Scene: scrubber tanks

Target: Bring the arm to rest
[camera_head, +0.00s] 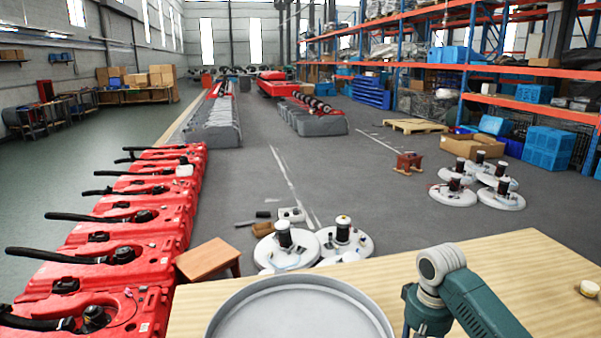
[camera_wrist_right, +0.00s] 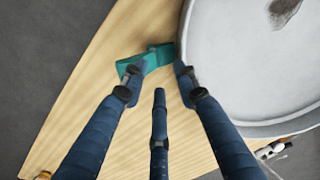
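In the head view a teal arm link with a grey joint (camera_head: 440,265), which I take to be my right arm, stands over the right part of the wooden table (camera_head: 500,255). My right gripper (camera_wrist_right: 157,80) shows in the right wrist view, its blue fingers spread apart above the table. A teal piece (camera_wrist_right: 147,60) shows by the fingertips; I cannot tell whether it is touched, but the fingers are not closed around it. My left gripper is not in view.
A large round grey pan (camera_head: 300,284) stands on the table, close beside the gripper. A small beige roll (camera_head: 589,288) lies at the right. Red tanks (camera_head: 130,235) line the floor at left. White discs with dark motors (camera_head: 343,240) stand beyond the table. The table's middle right is clear.

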